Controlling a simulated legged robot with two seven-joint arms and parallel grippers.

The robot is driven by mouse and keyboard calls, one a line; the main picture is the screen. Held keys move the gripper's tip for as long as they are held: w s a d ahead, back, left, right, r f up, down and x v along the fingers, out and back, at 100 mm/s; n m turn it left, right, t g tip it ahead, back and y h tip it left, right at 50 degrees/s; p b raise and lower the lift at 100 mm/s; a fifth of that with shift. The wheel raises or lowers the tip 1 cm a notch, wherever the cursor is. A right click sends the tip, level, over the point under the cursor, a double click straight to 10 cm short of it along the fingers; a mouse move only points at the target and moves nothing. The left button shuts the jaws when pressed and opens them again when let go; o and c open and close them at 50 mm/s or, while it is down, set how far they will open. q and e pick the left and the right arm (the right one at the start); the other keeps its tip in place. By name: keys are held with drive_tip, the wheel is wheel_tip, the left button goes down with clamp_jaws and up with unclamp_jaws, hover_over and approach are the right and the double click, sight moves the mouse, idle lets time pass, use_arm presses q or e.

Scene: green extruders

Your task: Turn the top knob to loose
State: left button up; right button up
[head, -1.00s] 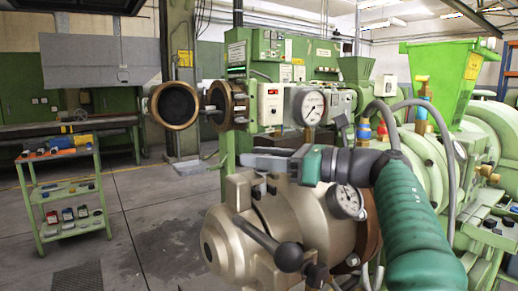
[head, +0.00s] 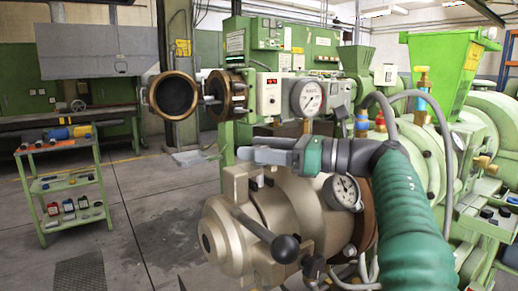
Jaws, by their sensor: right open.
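The bronze-coloured extruder head (head: 235,235) is in the lower middle of the head view. A clamp fitting (head: 240,185) stands on its top. A lever with a black ball knob (head: 286,249) slants down across its front. I cannot tell for sure which part is the top knob. My right gripper (head: 246,155), on the green-sleeved arm from the right, points left just above the clamp fitting. It is open with nothing seen between its grey fingers. It seems apart from the fitting, though the depth is unclear. My left gripper is out of view.
A pressure gauge (head: 342,191) sits behind the head, under my right wrist. Another gauge (head: 307,97) and a green control cabinet (head: 270,65) stand behind. A green trolley (head: 65,182) is at the left. The floor between is clear.

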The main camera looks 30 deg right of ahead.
wheel_tip(320, 180, up, 4)
drive_tip(key=shift+w+f+p, duration=0.1)
drive_tip(key=shift+p, duration=1.15)
drive_tip(key=s+a+r+b, duration=0.1)
drive_tip(key=s+a+b, duration=0.3)
drive_tip(key=s, duration=1)
drive_tip(key=a, duration=0.2)
drive_tip(key=shift+s+a, duration=0.3)
drive_tip(key=shift+a, duration=0.1)
